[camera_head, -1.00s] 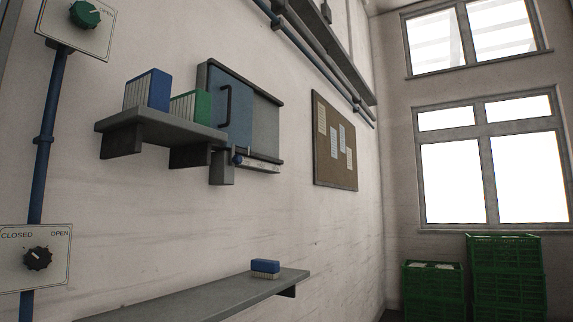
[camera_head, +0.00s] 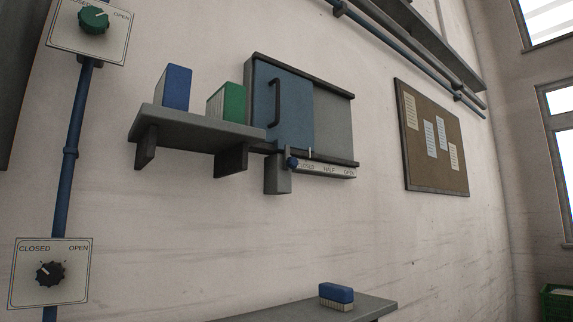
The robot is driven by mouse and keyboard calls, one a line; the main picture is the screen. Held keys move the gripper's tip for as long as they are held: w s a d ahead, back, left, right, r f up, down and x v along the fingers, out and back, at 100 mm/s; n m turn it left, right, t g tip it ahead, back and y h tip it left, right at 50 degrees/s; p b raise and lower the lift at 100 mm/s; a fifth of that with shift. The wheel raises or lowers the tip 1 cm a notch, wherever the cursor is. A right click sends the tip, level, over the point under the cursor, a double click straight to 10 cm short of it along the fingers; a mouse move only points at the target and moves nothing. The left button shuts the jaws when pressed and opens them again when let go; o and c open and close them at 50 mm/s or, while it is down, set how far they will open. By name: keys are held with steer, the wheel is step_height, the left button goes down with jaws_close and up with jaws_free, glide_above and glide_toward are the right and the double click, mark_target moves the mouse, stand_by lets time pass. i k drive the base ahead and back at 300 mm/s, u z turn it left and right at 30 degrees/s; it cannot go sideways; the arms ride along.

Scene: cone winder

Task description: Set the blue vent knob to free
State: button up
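The strip reads CLOSED, HALF, OPEN, and the knob is beside CLOSED. I see no label reading free and no other blue knob. A green knob (camera_head: 94,19) on the upper left plate has its white mark toward OPEN. A black knob (camera_head: 49,274) on the lower left plate has its mark toward CLOSED. My gripper is not in view.
A grey shelf (camera_head: 190,127) with a blue and a green box file juts out left of the cabinet. A blue pipe (camera_head: 69,155) joins the two plates. A cork board (camera_head: 435,160) hangs at right.

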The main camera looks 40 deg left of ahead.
mark_target(289, 162)
steer(key=u, duration=0.75)
steer(key=i, duration=0.85)
steer(key=u, duration=0.85)
